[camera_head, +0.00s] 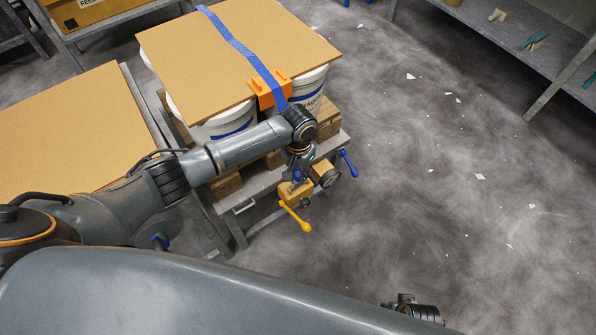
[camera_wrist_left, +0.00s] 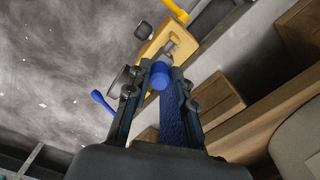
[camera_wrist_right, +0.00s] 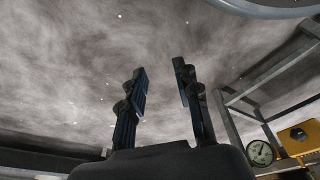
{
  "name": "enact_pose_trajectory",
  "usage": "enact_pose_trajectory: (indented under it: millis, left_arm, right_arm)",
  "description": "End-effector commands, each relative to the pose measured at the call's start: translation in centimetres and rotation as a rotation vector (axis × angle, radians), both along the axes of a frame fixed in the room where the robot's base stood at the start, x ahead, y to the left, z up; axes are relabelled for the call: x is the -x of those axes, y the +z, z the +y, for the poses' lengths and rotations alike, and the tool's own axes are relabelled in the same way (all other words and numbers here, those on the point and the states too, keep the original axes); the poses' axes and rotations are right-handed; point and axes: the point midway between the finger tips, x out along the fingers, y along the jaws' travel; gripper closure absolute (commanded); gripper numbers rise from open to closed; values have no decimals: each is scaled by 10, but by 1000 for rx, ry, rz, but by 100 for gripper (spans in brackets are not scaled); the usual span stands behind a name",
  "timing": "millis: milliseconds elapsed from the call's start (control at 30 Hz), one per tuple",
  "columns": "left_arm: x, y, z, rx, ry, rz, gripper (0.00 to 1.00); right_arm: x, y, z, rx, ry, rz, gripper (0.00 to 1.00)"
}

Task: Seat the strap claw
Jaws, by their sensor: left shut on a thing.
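The blue strap (camera_head: 240,45) runs over the tan board and down past an orange corner piece (camera_head: 270,91). My left gripper (camera_head: 298,180) is low at the front of the stand, beside a yellow block (camera_head: 297,193). In the left wrist view my left gripper (camera_wrist_left: 160,80) is shut on the strap claw's blue round part (camera_wrist_left: 159,76), with the strap trailing behind. A grey metal piece (camera_wrist_left: 168,47) lies between it and the yellow block (camera_wrist_left: 160,36); I cannot tell whether the claw is engaged. My right gripper (camera_wrist_right: 160,75) is open and empty.
White pails (camera_head: 308,88) stand under the board (camera_head: 185,65). A yellow-handled lever (camera_head: 296,216) and a blue-handled lever (camera_head: 348,163) stick out from the stand. A gauge (camera_wrist_right: 260,153) shows in the right wrist view. The floor at right is open, up to a grey shelf (camera_head: 540,40).

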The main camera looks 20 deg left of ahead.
Motion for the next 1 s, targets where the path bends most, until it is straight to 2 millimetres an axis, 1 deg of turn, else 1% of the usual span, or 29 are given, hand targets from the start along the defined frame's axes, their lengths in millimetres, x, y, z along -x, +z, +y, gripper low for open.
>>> enact_pose_trajectory:
  millis: [133, 367, 733, 1000]
  left_arm:
    - [0, 1, 0, 0, 0, -1, 100]
    - [0, 1, 0, 0, 0, -1, 100]
    - [0, 0, 0, 0, -1, 0, 100]
    - [0, 0, 0, 0, 0, 0, 100]
  right_arm:
    - [1, -3, 0, 0, 0, -1, 68]
    - [8, -15, -2, 3, 1, 13, 68]
    - [11, -25, -2, 3, 3, 12, 68]
    - [13, -26, -2, 3, 3, 16, 68]
